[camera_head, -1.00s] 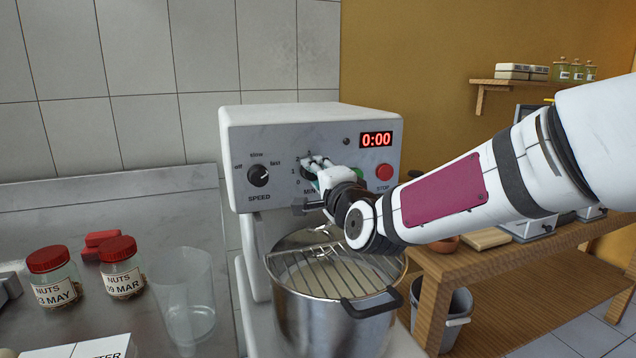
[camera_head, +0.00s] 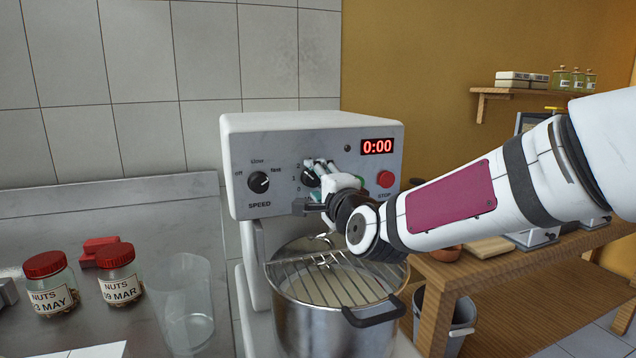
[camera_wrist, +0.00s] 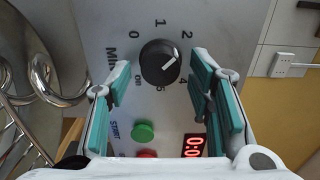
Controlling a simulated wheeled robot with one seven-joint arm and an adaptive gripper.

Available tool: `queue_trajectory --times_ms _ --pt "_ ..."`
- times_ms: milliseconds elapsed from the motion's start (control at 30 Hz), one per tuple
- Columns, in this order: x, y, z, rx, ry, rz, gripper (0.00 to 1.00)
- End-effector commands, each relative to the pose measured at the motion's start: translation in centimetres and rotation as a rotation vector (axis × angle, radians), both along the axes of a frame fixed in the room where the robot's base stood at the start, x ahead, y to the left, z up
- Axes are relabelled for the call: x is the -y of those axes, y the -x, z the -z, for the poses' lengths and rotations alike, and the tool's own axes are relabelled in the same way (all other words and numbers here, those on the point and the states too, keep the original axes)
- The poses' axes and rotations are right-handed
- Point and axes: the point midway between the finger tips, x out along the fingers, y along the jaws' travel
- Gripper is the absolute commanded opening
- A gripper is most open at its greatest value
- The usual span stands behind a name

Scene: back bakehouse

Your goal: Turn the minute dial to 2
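The minute dial (camera_wrist: 160,62) is a round black knob with a white pointer line, on the grey front panel of the mixer (camera_head: 240,150). In the wrist view its line points to the right and slightly up, to the 4 side of the "2" mark. In the head view the dial (camera_head: 309,177) is partly covered by my gripper's fingers. In the head view my gripper (camera_head: 322,178) is close to the panel.
The speed knob (camera_head: 258,182) is left of the dial. The green start button (camera_wrist: 143,131), the red stop button (camera_head: 385,179) and the display (camera_head: 377,147) reading 0:00 are close by. A steel bowl (camera_head: 330,315) with a wire guard (camera_head: 335,285) stands below.

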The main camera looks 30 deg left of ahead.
Motion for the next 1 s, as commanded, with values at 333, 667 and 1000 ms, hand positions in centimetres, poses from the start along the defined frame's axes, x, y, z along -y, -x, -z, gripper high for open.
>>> queue_trajectory --times_ms 333,667,1000 --pt "0.3 0.3 0.0 0.002 0.001 -0.001 0.50" --pt "4.6 3.8 0.0 0.003 0.004 0.002 0.50" --pt "8.5 7.3 -0.1 0.003 0.001 0.001 0.50"
